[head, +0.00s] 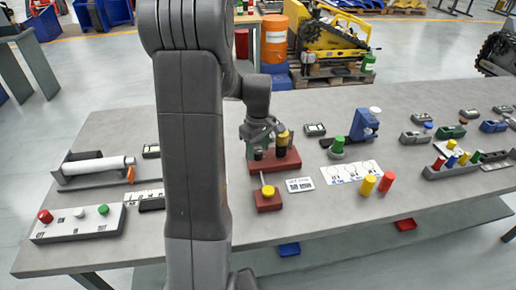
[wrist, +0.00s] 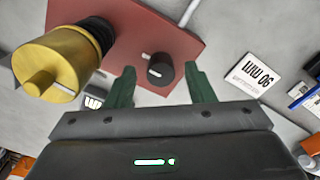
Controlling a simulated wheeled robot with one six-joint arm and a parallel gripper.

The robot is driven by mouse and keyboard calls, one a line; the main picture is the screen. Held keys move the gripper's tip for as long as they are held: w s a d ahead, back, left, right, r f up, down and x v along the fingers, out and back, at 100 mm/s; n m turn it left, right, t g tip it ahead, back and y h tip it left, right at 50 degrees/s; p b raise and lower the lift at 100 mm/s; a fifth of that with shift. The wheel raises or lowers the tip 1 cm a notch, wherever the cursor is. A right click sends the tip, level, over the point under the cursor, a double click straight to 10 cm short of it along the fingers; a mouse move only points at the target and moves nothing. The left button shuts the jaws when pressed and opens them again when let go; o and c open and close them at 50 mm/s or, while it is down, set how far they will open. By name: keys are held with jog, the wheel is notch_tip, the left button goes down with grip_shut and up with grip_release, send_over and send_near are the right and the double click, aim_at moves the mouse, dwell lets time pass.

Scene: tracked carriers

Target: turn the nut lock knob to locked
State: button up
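A small black knob with a white pointer line (wrist: 160,70) sits on a red base plate (wrist: 140,25). It looks like the nut lock knob, though no label naming it is readable. Its line points to the upper left in the wrist view. My gripper (wrist: 162,86) is open, with one green finger on each side of the knob and a gap on both sides. In the head view my gripper (head: 265,142) is over the red base (head: 289,161) and partly hides it. A yellow cylinder with a raised bar and a black collar (wrist: 55,65) stands on the same plate.
A smaller red block with a yellow-tipped lever (head: 267,202) and a printed card (head: 299,185) lie just in front. A green knob (head: 338,145) and a blue device (head: 364,127) stand to the right.

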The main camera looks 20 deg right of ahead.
aim_at(258, 151)
notch_tip(258, 151, up, 14)
jog(key=shift+f, duration=0.15)
dwell(0.5)
dwell(0.4)
notch_tip(258, 151, down, 14)
jog(key=shift+r, duration=0.1)
dwell(0.5)
